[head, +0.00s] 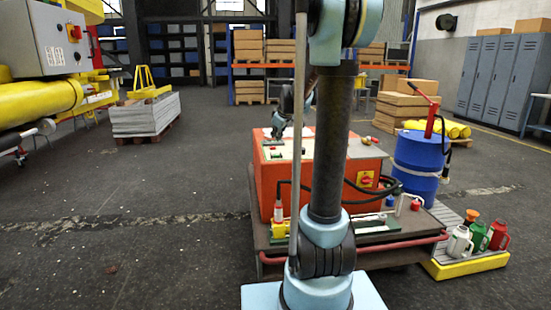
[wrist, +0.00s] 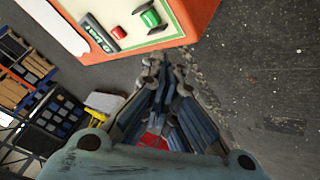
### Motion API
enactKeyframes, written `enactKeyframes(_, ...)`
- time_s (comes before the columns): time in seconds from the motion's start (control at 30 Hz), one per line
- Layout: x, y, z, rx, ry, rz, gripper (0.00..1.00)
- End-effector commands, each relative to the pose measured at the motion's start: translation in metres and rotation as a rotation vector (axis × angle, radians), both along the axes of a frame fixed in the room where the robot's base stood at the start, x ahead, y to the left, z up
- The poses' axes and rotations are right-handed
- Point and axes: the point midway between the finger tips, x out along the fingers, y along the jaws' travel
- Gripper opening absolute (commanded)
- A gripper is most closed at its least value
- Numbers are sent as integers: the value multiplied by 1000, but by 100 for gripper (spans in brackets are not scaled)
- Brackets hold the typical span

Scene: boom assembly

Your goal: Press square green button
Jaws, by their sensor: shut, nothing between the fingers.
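The square green button (wrist: 149,18) is on the cream panel of an orange box, at the top of the wrist view. A red button (wrist: 118,32) is beside it to the left, near a dark label with pale lettering (wrist: 98,34). My gripper (wrist: 163,58) is shut and empty; its fingertips appear just below the panel edge in the picture, apart from the green button. In the head view my gripper (head: 278,130) is small, over the far left part of the orange box's top, partly hidden behind my arm. I cannot tell its exact height there.
The orange box (head: 340,185) stands on a cart with a red rail (head: 400,243). A blue barrel (head: 418,165) and several cans (head: 480,237) are at the right. A grey control box (head: 62,40) is at the upper left.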

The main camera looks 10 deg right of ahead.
Motion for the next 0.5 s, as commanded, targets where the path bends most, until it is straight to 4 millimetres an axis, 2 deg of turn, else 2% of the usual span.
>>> enactKeyframes(0.03, 20, -1, 0, -13, -20, 19, 0)
enactKeyframes(0.2, 72, -4, -3, -57, -84, 77, 0)
enactKeyframes(0.33, 97, -5, -6, -82, -117, 105, 0)
enactKeyframes(0.5, 110, -6, -8, -96, -135, 121, 0)
